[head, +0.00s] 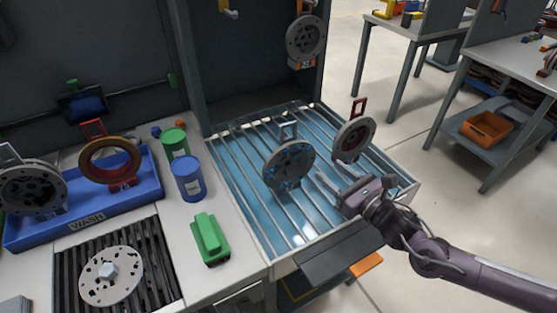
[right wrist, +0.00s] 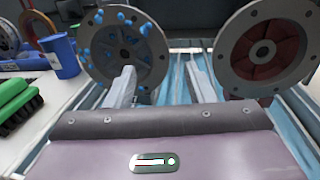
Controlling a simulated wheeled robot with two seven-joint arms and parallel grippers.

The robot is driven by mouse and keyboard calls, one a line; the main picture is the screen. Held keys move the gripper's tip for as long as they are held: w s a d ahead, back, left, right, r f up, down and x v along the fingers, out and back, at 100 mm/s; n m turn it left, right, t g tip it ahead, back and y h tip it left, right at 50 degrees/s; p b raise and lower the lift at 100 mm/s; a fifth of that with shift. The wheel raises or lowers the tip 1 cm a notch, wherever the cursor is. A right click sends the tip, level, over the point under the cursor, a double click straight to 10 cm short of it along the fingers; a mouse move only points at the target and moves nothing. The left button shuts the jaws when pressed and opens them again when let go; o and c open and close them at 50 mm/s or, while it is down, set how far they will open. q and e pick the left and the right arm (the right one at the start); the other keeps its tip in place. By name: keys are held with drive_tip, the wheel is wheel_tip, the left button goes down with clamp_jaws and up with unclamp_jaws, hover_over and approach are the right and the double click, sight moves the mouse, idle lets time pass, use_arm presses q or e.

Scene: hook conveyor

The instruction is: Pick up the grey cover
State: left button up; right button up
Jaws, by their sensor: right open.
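A round grey cover (head: 289,165) with blue spots and a small handle on top stands upright on the slatted rack. It also shows in the right wrist view (right wrist: 122,48), at upper left. A second grey disc (head: 353,140) with a dark red centre and red handle stands to its right on the rack; it shows at upper right in the wrist view (right wrist: 262,52). My right gripper (head: 343,181) is open and empty, just right of the spotted cover and in front of the red-centred disc. In the wrist view, the left finger overlaps the spotted cover's lower edge. My left gripper is out of view.
A blue WASH tray (head: 150,192) holds a dark grey disc (head: 32,188) and a brown ring (head: 108,160). A green brush (head: 209,238), a blue can (head: 189,178) and a green can (head: 174,143) stand left of the slatted rack (head: 235,180). Another disc (head: 305,36) hangs behind.

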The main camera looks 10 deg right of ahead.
sight(311, 155)
drive_tip(key=shift+w+a+r+p, duration=0.2)
drive_tip(key=shift+w+a, duration=0.1)
drive_tip(key=shift+w, duration=0.2)
drive_tip(key=shift+w+a+r+p, duration=0.15)
drive_tip(key=shift+w+a, duration=0.15)
drive_tip(key=shift+w, duration=0.2)
drive_tip(key=p+x, duration=0.1)
drive_tip(key=x, duration=0.2)
drive_tip(key=shift+w+a, duration=0.3)
drive_tip(key=shift+w+a+f, duration=0.1)
drive_tip(key=shift+w+f, duration=0.05)
drive_tip(key=shift+w, duration=0.05)
drive_tip(key=shift+c, duration=0.3)
drive_tip(key=c, duration=1)
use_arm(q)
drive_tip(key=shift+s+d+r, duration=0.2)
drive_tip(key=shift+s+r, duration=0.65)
